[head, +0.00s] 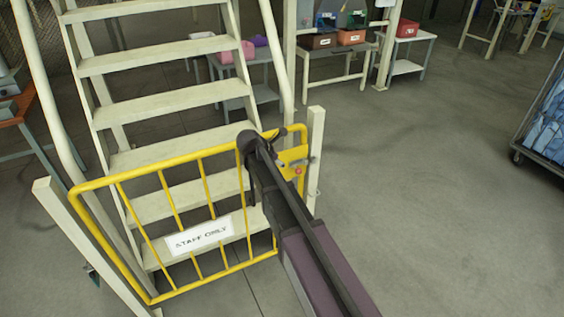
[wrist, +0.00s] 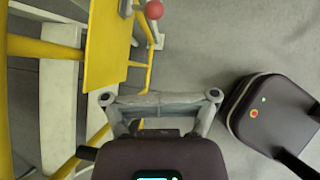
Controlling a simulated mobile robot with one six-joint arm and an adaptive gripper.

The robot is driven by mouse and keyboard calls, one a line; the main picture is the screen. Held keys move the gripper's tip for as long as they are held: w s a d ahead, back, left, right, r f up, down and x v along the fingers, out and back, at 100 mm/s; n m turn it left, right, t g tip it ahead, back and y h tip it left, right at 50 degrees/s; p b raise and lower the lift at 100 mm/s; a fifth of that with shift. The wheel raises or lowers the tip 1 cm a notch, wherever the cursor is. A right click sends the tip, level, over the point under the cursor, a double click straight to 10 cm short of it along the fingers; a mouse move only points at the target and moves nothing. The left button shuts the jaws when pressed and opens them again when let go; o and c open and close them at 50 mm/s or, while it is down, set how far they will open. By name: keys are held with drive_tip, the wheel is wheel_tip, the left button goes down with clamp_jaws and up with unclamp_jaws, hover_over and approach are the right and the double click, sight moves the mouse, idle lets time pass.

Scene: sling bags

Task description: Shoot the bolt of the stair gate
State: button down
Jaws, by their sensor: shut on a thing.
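The yellow stair gate (head: 168,187) stands across the foot of the cream steps, with a "STAFF ONLY" sign. Its yellow bolt plate (head: 291,158) is by the right post (head: 316,150); the plate also shows in the wrist view (wrist: 108,48). The bolt's red knob (head: 299,171) sits at the plate and also shows at the top of the wrist view (wrist: 154,10). In the head view my arm covers part of the gate's right side.
The left gate post (head: 85,235) stands at the lower left. Behind the steps are small tables with bins (head: 351,37). A wheeled cart (head: 545,125) is at the right edge. The grey floor (head: 430,190) to the right is clear.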

idle(0.5)
drive_tip(key=s+d+m+g+y+p, duration=0.1)
drive_tip(key=s+d+m, duration=0.4)
drive_tip(key=s+m, duration=0.7)
drive_tip(key=s+d+m+g+y+p, duration=0.2)
drive_tip(key=s+d+m+y, duration=0.3)
drive_tip(key=s+m, duration=0.7)
drive_tip(key=shift+s+d+f+m+g+y, duration=0.3)
drive_tip(key=shift+s+d+f+g, duration=0.25)
drive_tip(key=shift+s, duration=0.25)
drive_tip(key=shift+r, duration=0.1)
drive_tip(key=shift+c, duration=1.8)
unclamp_jaws()
drive_tip(key=shift+c, duration=1.2)
drive_tip(key=shift+a, duration=0.1)
